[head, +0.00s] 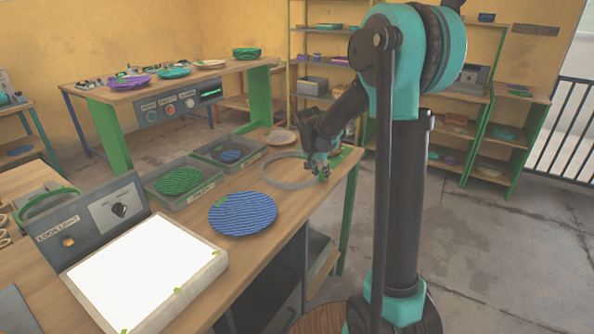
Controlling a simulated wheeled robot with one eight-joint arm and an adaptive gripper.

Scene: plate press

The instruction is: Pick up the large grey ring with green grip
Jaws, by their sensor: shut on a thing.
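The large grey ring (284,187) is at the far right part of the workbench, lying about level; I cannot tell whether it touches the bench top. My gripper (322,174) is at the ring's right side, pointing down, and is shut on it. The fingers hide the part of the ring they hold, so the green grip is not clearly seen. A bit of green shows just behind the gripper.
A blue ribbed plate (243,214) lies on the workbench (285,222) in front of the ring. Trays with a green plate (180,181) and a dark blue plate (231,156) stand to the left. A lit light box (148,275) is front left. A pale plate (281,138) lies behind.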

